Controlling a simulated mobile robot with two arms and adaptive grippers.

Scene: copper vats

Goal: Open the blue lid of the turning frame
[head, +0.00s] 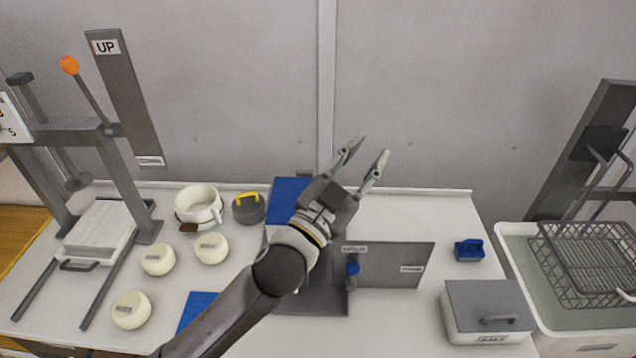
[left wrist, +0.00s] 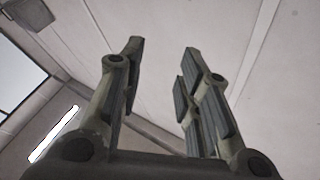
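The turning frame stands at the middle of the worktop, with a grey upright panel (head: 390,266) and a small blue knob (head: 353,268) in front of it. A flat blue panel (head: 287,190), perhaps the blue lid, shows behind my left arm. My arm hides much of it and of the frame, so I cannot tell how it is hinged. My left gripper (head: 373,150) is raised above the frame, pointing up and right towards the wall. Its fingers are apart and empty; the left wrist view (left wrist: 161,70) shows only wall and ceiling between them. My right gripper is not in view.
A salt box (head: 487,318), a blue brush-like object (head: 469,250) and a basin with a wire basket (head: 590,262) stand right. The wall (head: 440,90) closes the back.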

